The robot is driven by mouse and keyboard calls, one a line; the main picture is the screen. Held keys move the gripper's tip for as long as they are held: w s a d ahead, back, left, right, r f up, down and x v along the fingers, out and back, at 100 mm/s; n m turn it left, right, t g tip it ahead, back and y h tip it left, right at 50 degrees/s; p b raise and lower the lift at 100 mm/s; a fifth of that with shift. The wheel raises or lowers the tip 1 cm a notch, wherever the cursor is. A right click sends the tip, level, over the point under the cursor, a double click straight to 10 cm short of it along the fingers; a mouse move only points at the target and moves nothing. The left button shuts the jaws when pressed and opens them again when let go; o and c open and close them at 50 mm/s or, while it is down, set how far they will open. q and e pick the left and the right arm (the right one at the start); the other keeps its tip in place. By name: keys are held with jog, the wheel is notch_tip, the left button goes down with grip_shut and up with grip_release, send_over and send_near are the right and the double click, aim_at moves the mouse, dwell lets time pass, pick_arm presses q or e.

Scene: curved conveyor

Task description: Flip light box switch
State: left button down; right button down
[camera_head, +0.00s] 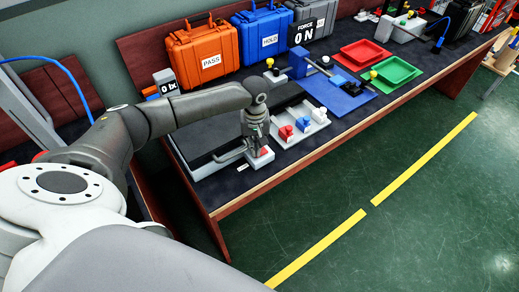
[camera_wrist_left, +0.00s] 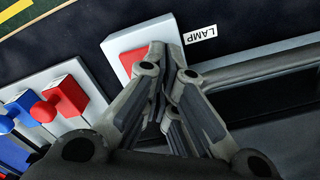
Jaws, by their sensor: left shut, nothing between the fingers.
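The light box switch (camera_head: 261,157) is a small white block with a red rocker, at the front left of the bench. In the left wrist view the switch (camera_wrist_left: 112,44) lies beside a "LAMP" label (camera_wrist_left: 200,34), and part of its red rocker (camera_wrist_left: 126,62) shows. My left gripper (camera_head: 257,146) points down at the switch, fingers shut and empty. Its fingertips (camera_wrist_left: 159,52) overlap the rocker's edge in the wrist view; I cannot tell whether they touch it. The fingers hide part of the rocker. My right gripper is not in view.
A grey bar (camera_wrist_left: 255,68) runs close by the fingers. Orange (camera_head: 203,54), blue (camera_head: 264,36) and grey (camera_head: 313,20) cases line the back. A display (camera_head: 168,87) reads "0 lx".

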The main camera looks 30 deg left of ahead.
pick_arm(q)
jog(key=shift+s+f, duration=0.1)
jog(key=shift+f, duration=0.55)
jog(key=shift+r+p, duration=0.9)
jog(key=shift+p, duration=0.15)
notch_tip(320, 180, up, 5)
jog(key=p, duration=0.6)
jog(key=shift+r+p, duration=0.2)
jog(key=shift+p, duration=0.15)
jog(key=shift+f, duration=0.1)
